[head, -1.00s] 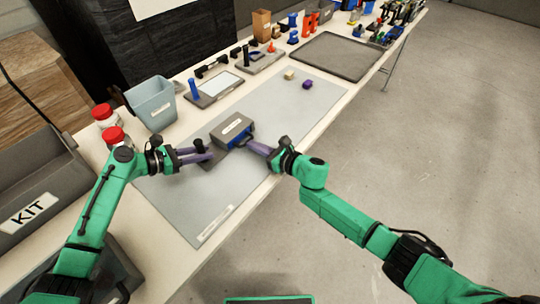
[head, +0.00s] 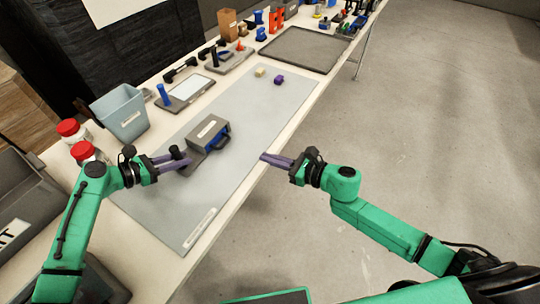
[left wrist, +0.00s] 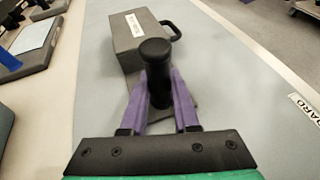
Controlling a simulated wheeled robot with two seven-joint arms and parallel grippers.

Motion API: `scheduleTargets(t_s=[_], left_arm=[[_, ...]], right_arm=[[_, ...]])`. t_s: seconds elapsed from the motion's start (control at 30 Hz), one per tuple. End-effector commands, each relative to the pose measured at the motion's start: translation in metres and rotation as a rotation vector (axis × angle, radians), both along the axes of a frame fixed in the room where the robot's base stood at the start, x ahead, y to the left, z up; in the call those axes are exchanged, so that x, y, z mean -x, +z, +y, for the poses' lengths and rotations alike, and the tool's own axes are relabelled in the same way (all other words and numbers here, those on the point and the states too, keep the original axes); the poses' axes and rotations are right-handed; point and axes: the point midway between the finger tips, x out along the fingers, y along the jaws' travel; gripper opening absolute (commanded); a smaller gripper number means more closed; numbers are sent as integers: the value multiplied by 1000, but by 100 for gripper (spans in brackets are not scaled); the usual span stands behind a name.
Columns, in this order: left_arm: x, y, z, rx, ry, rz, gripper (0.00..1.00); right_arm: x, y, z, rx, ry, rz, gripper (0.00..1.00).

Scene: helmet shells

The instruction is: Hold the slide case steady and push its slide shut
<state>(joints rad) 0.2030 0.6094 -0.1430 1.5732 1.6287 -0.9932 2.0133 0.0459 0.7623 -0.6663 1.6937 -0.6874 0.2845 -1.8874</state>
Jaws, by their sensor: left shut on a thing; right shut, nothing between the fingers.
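The slide case (head: 209,127) is a grey box with a white label, lying on the grey mat; it also shows in the left wrist view (left wrist: 128,45). How far the slide stands out is hard to tell. My left gripper (head: 184,160) is shut on the case's black upright post (left wrist: 156,75), beside the box. My right gripper (head: 265,157) is shut and empty, right of the handle and apart from it, near the mat's front edge.
A yellowish cube (head: 260,72) and a purple piece (head: 279,79) lie on the far mat (head: 255,105). A grey-blue bin (head: 121,113) and red-lidded jars (head: 70,131) stand at left. Fixtures and a dark tray (head: 304,49) line the back. The mat around the case is clear.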

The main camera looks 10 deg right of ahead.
Motion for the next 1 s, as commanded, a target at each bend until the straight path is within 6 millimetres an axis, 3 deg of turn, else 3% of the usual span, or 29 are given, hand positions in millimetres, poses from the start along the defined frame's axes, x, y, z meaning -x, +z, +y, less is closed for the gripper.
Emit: scheduleTargets(t_s=[0.23, 0.27, 0.33, 0.37, 0.73, 1.0], left_arm=[[0, 0, 0, 0, 1, 0, 0], [0, 0, 1, 0, 2, -1, 32], [0, 0, 1, 0, 2, -1, 59], [0, 0, 1, 0, 2, -1, 64], [3, 2, 6, -1, 3, 0, 64], [37, 26, 57, -5, 3, 2, 64]], right_arm=[[2, 1, -3, 0, 0, -1, 0], [2, 1, -3, -1, 0, -1, 0], [2, 1, -3, -1, 0, -1, 0], [2, 1, -2, -1, 0, -1, 0], [2, 1, -3, -1, 0, -1, 0], [2, 1, -2, -1, 0, -1, 0]])
